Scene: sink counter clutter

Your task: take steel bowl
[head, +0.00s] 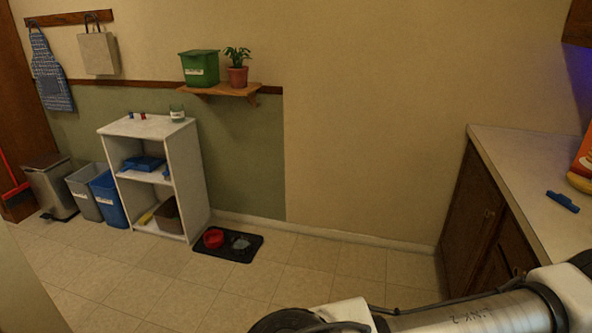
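A small grey, shiny dish (240,243) sits on a black mat (229,256) on the floor, and it looks like a steel bowl, though it is small and dim in the head view. A red bowl (213,238) sits beside it on the left of the same mat. Links of one of my arms cross the bottom right of the view, far from the mat. Neither of my grippers shows.
A white shelf unit (190,180) stands just behind and left of the mat. Bins (108,198) stand further left. A counter (525,180) over wooden cabinets is at the right. The tiled floor (310,263) between is clear.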

